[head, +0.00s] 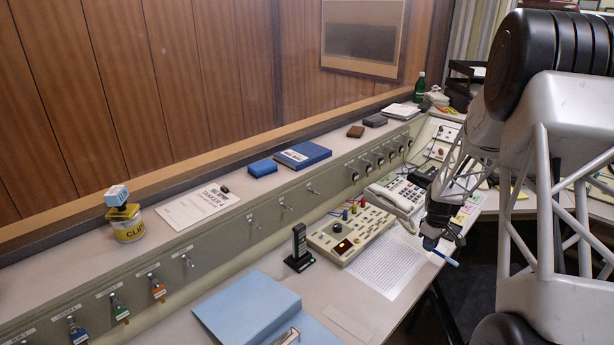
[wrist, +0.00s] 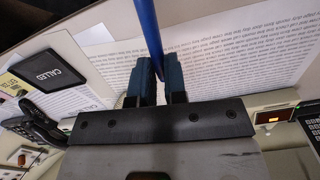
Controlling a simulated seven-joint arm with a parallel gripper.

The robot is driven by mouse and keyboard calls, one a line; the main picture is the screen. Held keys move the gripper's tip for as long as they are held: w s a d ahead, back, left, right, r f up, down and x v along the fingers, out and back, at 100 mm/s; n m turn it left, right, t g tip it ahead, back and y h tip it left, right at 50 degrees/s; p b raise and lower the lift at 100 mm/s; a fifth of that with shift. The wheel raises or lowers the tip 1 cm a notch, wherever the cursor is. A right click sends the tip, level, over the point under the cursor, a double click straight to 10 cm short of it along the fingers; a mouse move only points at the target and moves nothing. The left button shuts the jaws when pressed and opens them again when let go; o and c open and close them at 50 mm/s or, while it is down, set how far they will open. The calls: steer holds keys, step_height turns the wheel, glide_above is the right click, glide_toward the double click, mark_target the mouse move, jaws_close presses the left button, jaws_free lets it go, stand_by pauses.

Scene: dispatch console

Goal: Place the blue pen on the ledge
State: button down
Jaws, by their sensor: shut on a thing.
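The blue pen (head: 444,258) is held by my gripper (head: 436,244) at the right of the head view, by the desk's front edge. In the wrist view the pen (wrist: 149,38) runs up out of the frame from between the fingers of my gripper (wrist: 158,80), which are shut on it. The printed sheet lies behind it in that view. The ledge (head: 235,188) is the raised shelf along the wood-panelled wall, left of and beyond my gripper and apart from the pen.
On the desk are a control box (head: 350,233), a phone (head: 402,196), a black upright device (head: 299,248), a blue folder (head: 247,309) and a printed sheet (head: 385,262).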

steer(key=w+a+r+n, duration=0.1)
steer(key=w+a+r, duration=0.15)
steer(key=a, duration=1.05)
steer(key=w+a+r+n, duration=0.1)
steer(key=a+r, duration=0.3)
steer(key=a, duration=0.9)
steer(key=s+a+r, duration=0.3)
steer(key=a, duration=0.8)
steer(key=s+a+r, duration=0.2)
steer(key=a+r, duration=0.1)
steer(key=a, duration=0.8)
steer(key=s+a+r+n, duration=0.3)
steer(key=s+a+r, duration=0.1)
steer(key=s+a, duration=0.8)
steer(key=s+a+r+n, duration=0.2)
steer(key=s+a+r, duration=0.2)
steer(key=s+a, duration=0.8)
steer(key=s+a+r+n, duration=0.3)
steer(key=s+a+r, duration=0.2)
steer(key=s+a, duration=0.8)
steer(key=shift+a+n, duration=0.3)
steer(key=shift+a, duration=4.05)
